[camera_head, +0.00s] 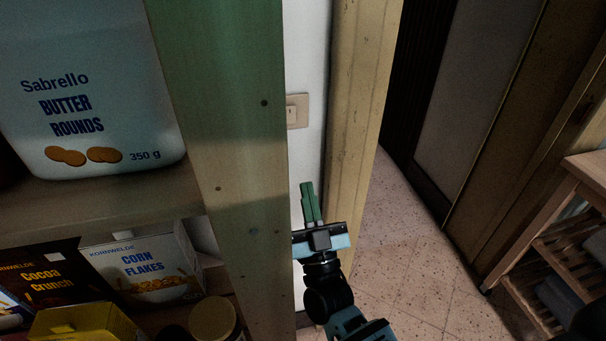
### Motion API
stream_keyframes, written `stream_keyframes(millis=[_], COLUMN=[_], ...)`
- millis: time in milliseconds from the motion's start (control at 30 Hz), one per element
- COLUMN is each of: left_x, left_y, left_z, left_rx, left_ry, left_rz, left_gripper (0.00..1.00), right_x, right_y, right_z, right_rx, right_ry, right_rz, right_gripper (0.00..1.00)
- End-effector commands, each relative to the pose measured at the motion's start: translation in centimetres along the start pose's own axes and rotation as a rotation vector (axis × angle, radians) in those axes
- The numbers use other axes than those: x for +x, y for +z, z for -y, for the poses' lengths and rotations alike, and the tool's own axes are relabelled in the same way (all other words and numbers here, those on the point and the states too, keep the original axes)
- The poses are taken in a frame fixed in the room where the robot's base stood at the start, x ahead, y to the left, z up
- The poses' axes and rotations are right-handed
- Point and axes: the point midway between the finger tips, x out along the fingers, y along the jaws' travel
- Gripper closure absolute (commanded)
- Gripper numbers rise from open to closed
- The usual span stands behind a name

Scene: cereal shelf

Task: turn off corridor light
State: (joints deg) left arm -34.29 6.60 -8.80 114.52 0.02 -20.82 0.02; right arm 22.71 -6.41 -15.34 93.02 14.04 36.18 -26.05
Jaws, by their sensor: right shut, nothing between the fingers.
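A light switch (293,112) with a beige plate is on the white wall strip between the shelf's side post and the wooden door frame. The post hides the plate's left part. My right gripper (308,187) is shut and empty, with its green fingers pointing up. It is in front of the wall strip, below the switch in the picture and apart from it in the picture. How far the fingertips are from the wall I cannot tell. My left gripper is not in view.
The shelf's side post (230,150) stands just left of my right gripper. The shelf holds a Butter Rounds bag (85,100) and a Corn Flakes box (145,262). The door frame (355,110) is close on the right. A slatted wooden rack (570,250) stands farther right on the tiled floor.

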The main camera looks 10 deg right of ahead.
Motion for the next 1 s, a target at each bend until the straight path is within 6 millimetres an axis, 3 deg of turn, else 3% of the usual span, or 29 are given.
stream_keyframes(millis=[200,800,933,1000], left_x=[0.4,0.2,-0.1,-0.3], left_y=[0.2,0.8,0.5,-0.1], left_z=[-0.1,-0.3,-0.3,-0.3], left_rx=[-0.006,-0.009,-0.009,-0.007], left_ry=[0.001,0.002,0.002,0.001], left_rz=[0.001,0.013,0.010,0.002], left_gripper=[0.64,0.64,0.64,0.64], right_x=[-1.9,-2.1,-4.2,-6.5], right_y=[0.5,0.5,1.5,2.5], right_z=[0.0,0.0,-0.3,-0.5], right_rx=[0.000,0.000,0.001,0.006], right_ry=[0.000,-0.003,-0.034,-0.064], right_rz=[0.001,0.007,0.091,0.186], right_gripper=[1.00,1.00,1.00,1.00])
